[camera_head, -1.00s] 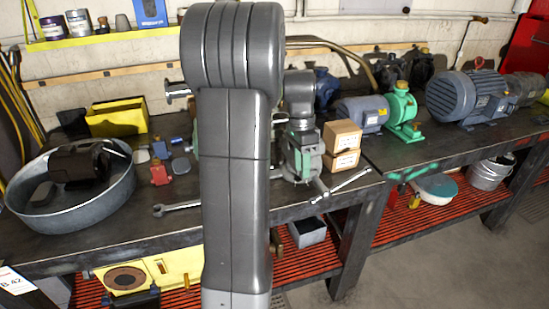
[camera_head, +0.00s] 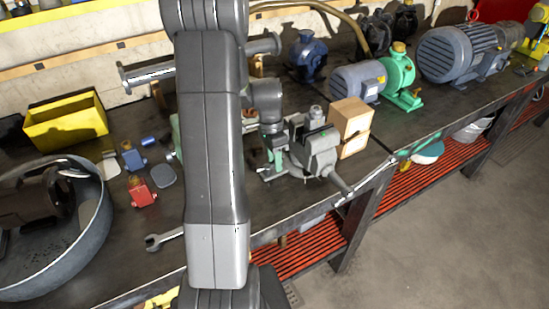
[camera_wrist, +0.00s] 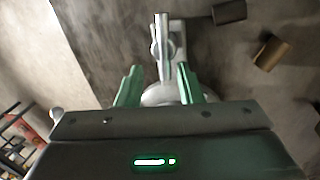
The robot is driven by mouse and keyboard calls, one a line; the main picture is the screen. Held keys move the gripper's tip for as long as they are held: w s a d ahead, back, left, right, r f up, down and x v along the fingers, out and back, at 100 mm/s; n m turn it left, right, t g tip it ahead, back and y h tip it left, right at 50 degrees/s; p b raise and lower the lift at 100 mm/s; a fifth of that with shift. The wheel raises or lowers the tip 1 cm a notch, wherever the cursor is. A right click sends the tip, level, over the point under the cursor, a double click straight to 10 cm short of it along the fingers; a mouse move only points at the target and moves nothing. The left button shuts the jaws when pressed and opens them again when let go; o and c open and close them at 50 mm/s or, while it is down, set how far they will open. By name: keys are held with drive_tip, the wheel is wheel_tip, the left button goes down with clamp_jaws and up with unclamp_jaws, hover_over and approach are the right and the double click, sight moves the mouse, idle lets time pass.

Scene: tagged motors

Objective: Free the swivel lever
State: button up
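A grey bench vise (camera_head: 322,150) stands near the bench's front edge, with a long bar handle (camera_head: 372,182) at its front. My gripper (camera_head: 272,160) is low beside the vise's left side, partly hidden behind my own arm. In the wrist view my gripper (camera_wrist: 158,84) is open, its two green fingers apart. A shiny metal bar (camera_wrist: 162,48) runs upright in the picture between and beyond the fingertips. A rounded grey metal part (camera_wrist: 170,95) sits between the fingers. Neither is visibly gripped. I cannot tell which part is the swivel lever.
A green pump (camera_head: 400,78) and a blue-grey motor (camera_head: 357,80) stand behind. A wrench (camera_head: 164,238), a red block (camera_head: 141,192) and a round metal tub (camera_head: 92,235) lie to the left. Floor (camera_head: 470,220) is clear at right.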

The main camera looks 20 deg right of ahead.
drive_tip(key=shift+a, duration=0.35)
drive_tip(key=shift+w+f, duration=0.1)
drive_tip(key=shift+w, duration=0.05)
clamp_jaws()
drive_tip(key=shift+d, duration=0.15)
drive_tip(key=shift+f+n+b, duration=0.1)
drive_tip(key=shift+n+b, duration=0.2)
drive_tip(key=shift+n, duration=0.3)
